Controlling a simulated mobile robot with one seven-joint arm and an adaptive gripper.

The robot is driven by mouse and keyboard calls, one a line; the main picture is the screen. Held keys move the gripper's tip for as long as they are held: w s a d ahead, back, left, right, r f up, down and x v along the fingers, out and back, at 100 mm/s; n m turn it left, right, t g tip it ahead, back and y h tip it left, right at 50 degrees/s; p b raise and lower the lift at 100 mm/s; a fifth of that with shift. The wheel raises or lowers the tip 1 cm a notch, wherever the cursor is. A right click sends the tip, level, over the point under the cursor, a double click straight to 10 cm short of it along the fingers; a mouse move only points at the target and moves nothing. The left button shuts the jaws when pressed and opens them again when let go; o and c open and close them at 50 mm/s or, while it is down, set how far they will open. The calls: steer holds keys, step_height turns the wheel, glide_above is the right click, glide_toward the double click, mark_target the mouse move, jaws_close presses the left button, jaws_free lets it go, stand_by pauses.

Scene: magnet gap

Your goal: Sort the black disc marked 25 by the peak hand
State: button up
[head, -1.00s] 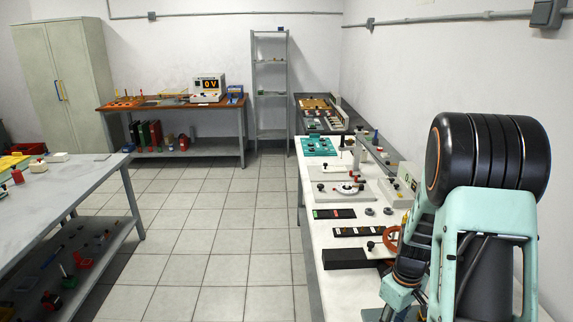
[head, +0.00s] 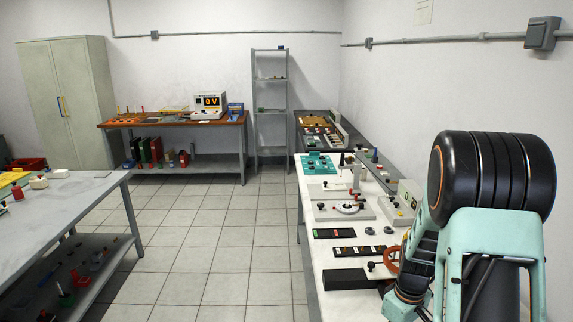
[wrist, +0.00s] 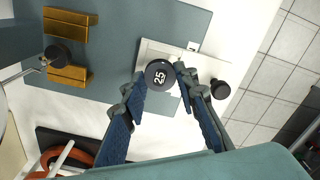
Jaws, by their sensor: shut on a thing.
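The black disc marked 25 (wrist: 159,73) is in the middle of the wrist view, with its white number facing the camera. My gripper (wrist: 160,80) is shut on it, one dark fingertip on each side. A pale plate (wrist: 150,52) on a blue-grey base lies below the disc; I cannot tell whether the disc touches it. In the head view my arm covers the gripper and the disc. A white dial device (head: 346,208) stands on the right bench; its hands are too small to make out.
In the wrist view, brass blocks (wrist: 66,75) lie at left, a black cylinder (wrist: 220,89) stands right of the jaws, and an orange ring (wrist: 76,157) is at lower left. Dark trays (head: 358,251) and a black box (head: 345,279) lie on the bench. The tiled aisle (head: 220,240) is clear.

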steer(key=shift+r+p, duration=0.4)
steer(key=shift+r, duration=0.65)
